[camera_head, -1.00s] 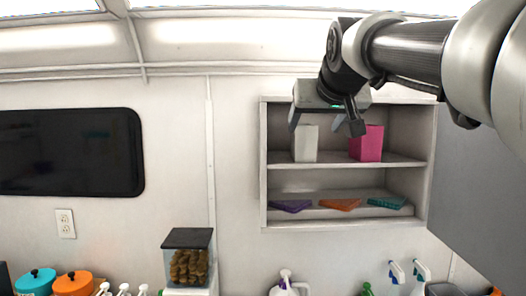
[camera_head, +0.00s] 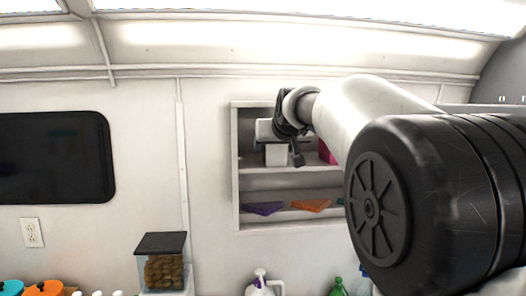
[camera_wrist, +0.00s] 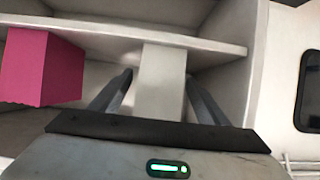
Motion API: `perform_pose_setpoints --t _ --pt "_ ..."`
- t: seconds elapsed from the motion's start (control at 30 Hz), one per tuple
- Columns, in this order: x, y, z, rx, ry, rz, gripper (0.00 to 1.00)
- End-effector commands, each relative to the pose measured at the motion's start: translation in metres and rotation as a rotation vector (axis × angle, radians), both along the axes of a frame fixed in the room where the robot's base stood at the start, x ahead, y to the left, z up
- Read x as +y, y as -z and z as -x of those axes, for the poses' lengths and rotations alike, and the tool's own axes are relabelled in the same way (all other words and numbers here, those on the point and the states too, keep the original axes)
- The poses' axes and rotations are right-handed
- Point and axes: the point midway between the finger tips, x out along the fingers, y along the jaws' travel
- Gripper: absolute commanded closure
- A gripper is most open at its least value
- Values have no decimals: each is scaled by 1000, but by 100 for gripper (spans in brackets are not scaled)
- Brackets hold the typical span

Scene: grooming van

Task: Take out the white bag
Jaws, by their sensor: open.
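The white bag (camera_head: 276,157) is a pale upright block on the upper shelf of the wall unit, partly hidden by my gripper in the head view. My gripper (camera_head: 280,147) is in front of it. In the wrist view the white bag (camera_wrist: 160,82) shows between the two open fingers of my gripper (camera_wrist: 159,76), with one finger on each side. I cannot tell whether either finger touches it.
A pink bag (camera_wrist: 42,68) stands on the same shelf (camera_wrist: 215,46), beside the white one. The lower shelf holds a purple item (camera_head: 263,208) and an orange item (camera_head: 311,205). A container with a dark lid (camera_head: 163,265) stands below left.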

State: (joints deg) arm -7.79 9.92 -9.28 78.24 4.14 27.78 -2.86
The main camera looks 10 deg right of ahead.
Motion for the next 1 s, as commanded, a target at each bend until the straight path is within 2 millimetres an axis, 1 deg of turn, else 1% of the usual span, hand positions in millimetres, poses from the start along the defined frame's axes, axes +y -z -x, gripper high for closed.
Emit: perform_pose_setpoints --t 0.03,0.1,0.2,0.47,0.7,0.73,1.0 --pt "-1 1 -9 4 1 0 31" --pt "-1 6 -18 2 1 0 31" --pt "-1 10 -25 1 1 0 31" --pt "-1 12 -27 0 0 -1 31" --pt "-1 12 -27 0 0 -1 72" --pt "0 12 -27 0 0 -1 75" --pt "-1 11 -27 -1 0 -1 75"
